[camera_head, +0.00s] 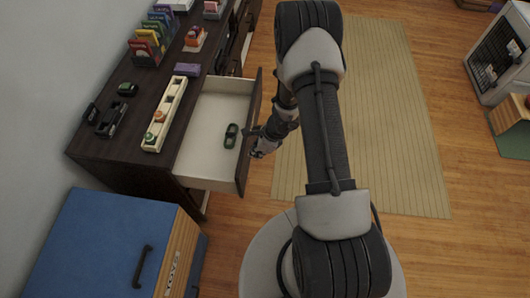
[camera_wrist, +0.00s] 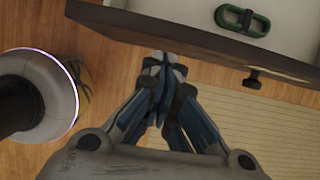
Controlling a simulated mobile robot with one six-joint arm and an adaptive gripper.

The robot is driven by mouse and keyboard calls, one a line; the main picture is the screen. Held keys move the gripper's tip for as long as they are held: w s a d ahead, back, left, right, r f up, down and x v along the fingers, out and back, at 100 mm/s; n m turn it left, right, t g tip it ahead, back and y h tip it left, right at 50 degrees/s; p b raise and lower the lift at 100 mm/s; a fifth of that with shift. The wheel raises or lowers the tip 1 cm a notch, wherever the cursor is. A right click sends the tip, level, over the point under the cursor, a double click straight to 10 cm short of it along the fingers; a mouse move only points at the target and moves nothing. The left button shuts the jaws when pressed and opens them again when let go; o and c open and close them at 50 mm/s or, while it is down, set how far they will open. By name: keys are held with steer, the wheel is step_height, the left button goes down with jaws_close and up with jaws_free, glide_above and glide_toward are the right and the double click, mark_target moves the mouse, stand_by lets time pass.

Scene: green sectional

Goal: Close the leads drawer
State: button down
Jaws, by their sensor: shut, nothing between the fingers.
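The drawer (camera_head: 208,153) stands pulled out from the dark wooden cabinet (camera_head: 92,147), with a white inside and a dark front. A green oval object (camera_head: 231,135) lies in it; the wrist view also shows this object (camera_wrist: 243,20). My gripper (camera_head: 256,150) is at the outer side of the drawer front, close to it. In the wrist view my gripper (camera_wrist: 165,62) is shut and empty, its tips near the dark drawer front (camera_wrist: 190,38). A dark knob (camera_wrist: 253,79) sticks out from the front, to the right of the fingertips. I cannot tell whether the fingertips touch the front.
A blue-topped chest (camera_head: 95,245) stands below the cabinet in the head view. Colourful boxes (camera_head: 150,38) and a long cream tray (camera_head: 165,115) sit on the cabinet. A pale striped rug (camera_head: 395,120) lies on the wooden floor. A white crate (camera_head: 500,55) stands far right.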

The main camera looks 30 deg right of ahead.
steer(key=shift+w+a, duration=0.25)
steer(key=shift+a, duration=0.05)
